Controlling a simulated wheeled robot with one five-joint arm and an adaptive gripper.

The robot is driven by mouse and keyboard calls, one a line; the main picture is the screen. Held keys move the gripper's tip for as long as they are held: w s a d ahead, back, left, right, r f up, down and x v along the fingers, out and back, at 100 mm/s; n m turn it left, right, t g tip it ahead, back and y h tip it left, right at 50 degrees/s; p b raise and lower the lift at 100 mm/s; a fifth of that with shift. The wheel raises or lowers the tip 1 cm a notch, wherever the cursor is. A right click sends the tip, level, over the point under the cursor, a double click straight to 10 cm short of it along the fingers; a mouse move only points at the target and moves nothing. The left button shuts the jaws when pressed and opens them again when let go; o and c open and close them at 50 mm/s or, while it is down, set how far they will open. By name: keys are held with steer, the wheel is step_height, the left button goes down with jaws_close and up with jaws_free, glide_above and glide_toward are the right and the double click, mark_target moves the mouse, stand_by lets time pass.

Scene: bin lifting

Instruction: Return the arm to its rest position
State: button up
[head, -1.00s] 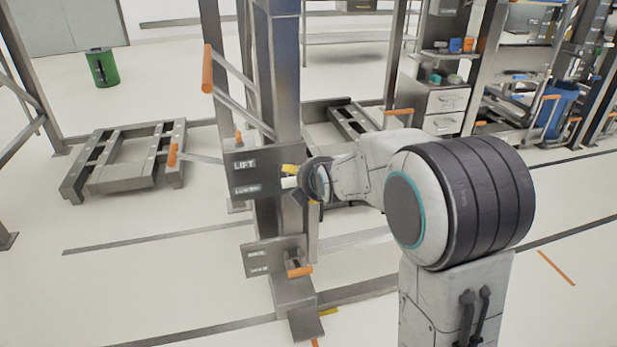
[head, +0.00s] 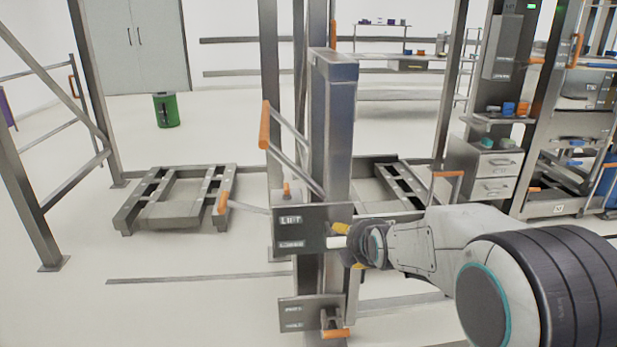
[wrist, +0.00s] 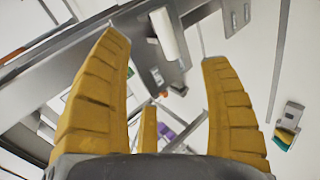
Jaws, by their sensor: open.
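My gripper (head: 345,246) is at the right edge of the dark panel marked LIFT (head: 303,228) on the central post. Its yellow fingers are spread apart in the wrist view (wrist: 164,46). A white cylindrical handle (wrist: 163,36) shows between and beyond the fingertips there, and it also shows at the panel's edge in the head view (head: 337,242). The fingers are not closed on it; I cannot tell how wide the gap to it is. My arm reaches out leftward from the lower right of the head view, still extended.
Orange-tipped levers (head: 264,125) stick out left of the post (head: 332,130). A lower panel (head: 308,314) has another orange handle. A low metal frame (head: 180,205) lies at left, a green bin (head: 166,110) behind it. Drawers (head: 492,170) stand at right. Floor at lower left is clear.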

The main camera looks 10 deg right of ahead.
steer(key=s+r+m+g+p, duration=0.2)
steer(key=s+r+m+p, duration=0.3)
steer(key=s, duration=0.6)
steer(key=s+r+m+g+p, duration=0.3)
steer(key=s+r+m+p, duration=0.3)
steer(key=s+r+p, duration=0.3)
steer(key=s+r+m+g+p, duration=0.2)
steer(key=s+r+m+p, duration=0.4)
steer(key=s+p, duration=0.3)
steer(key=s+r, duration=0.1)
steer(key=s, duration=0.3)
steer(key=shift+r+p, duration=0.3)
steer(key=shift+w, duration=0.1)
steer(key=shift+c, duration=0.4)
